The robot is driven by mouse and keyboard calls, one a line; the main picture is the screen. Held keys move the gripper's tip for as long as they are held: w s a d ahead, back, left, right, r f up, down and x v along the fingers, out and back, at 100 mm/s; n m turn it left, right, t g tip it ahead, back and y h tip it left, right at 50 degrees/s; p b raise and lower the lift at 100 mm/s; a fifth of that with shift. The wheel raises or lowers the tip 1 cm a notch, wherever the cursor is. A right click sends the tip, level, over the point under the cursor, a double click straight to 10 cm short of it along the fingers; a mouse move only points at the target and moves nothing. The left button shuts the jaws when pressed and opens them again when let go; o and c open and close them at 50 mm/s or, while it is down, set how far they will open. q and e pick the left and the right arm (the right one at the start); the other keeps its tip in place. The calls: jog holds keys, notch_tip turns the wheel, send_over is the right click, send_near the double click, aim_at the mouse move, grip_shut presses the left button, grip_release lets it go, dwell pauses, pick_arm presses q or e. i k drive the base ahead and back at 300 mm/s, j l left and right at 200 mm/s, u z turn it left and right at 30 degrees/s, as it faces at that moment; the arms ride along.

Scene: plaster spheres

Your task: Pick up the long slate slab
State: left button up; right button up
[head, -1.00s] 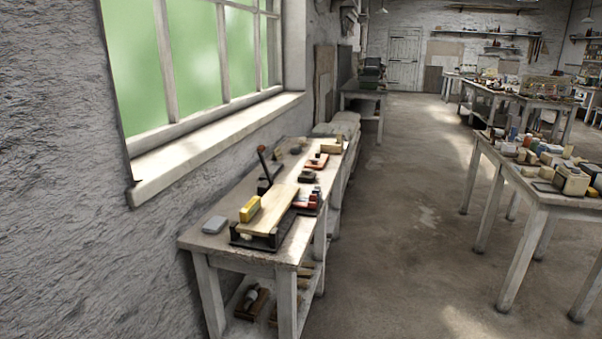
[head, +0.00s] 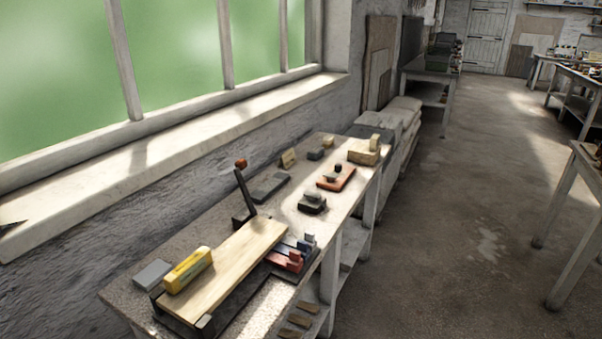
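I cannot tell for certain which thing is the long slate slab. A flat dark grey piece (head: 270,187) lies on the workbench (head: 310,222) under the window, behind the wooden board. Neither of my grippers shows in the head view.
On the bench's near end are a long wooden board (head: 236,262) in a dark frame, a yellow block (head: 188,270) and a grey block (head: 152,274). Several small tools stand farther along. Pale sacks (head: 408,115) are beyond.

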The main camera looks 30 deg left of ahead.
aim_at(270, 186)
jog(key=i+u, duration=0.25)
jog(key=i, duration=0.2)
jog(key=i+l+u, duration=0.25)
jog(key=i, duration=0.2)
jog(key=i+l+u, duration=0.25)
jog(key=i, duration=0.15)
jog(key=i+l+u, duration=0.2)
jog(key=i, duration=0.25)
